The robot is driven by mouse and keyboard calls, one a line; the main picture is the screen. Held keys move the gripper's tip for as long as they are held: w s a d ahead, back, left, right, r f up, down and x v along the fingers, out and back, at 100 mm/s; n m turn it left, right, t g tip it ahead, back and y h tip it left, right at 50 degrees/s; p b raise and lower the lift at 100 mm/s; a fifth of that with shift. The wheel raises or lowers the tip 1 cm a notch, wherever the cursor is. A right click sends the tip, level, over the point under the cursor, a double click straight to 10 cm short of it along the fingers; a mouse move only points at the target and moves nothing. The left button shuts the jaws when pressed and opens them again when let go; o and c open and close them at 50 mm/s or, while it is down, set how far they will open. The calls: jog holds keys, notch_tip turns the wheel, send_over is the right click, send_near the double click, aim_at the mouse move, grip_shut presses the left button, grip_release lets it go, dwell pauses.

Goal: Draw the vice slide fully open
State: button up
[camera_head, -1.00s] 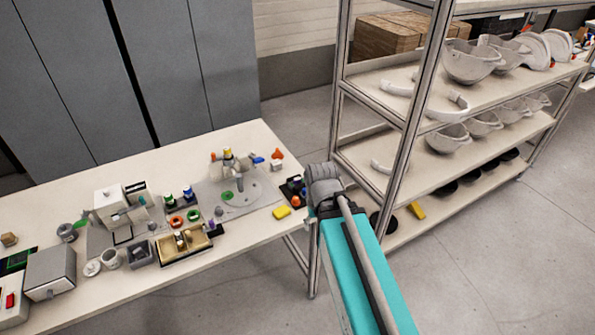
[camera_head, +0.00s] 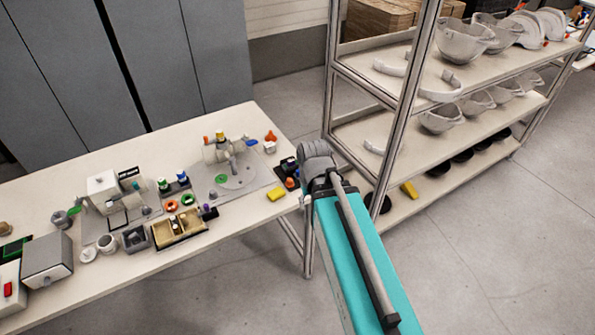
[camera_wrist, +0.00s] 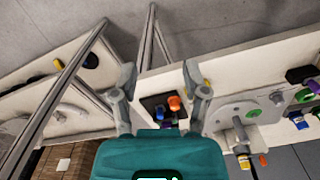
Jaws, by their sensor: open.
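I cannot tell for sure which item is the vice. A small dark grey block (camera_head: 135,239) with a recess, near the front edge of the table, may be it; no slide can be made out at this size. My gripper (camera_wrist: 160,75) is open and empty in the wrist view, its two fingers wide apart. Between and beyond the fingers shows a dark block with orange and blue pegs (camera_wrist: 166,106), at the table's right end. In the head view my gripper is hidden behind my wrist, beside the table's right end.
The table (camera_head: 75,285) carries a white machine (camera_head: 103,190), a tan compartment tray (camera_head: 180,229), a grey box (camera_head: 47,262), a plate with a disc (camera_head: 235,180) and a yellow block (camera_head: 276,194). A shelf rack (camera_head: 395,130) with helmet shells stands right. Open floor lies in front.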

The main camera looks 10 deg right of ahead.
notch_tip(320, 180, up, 3)
jog(key=p, duration=0.3)
send_over(298, 170)
jog(key=shift+r, duration=0.15)
notch_tip(298, 170, down, 14)
jog(key=b, duration=1.3)
jog(key=shift+r+b, duration=0.1)
jog(key=shift+b, duration=0.25)
grip_shut()
jog(key=shift+s, duration=0.1)
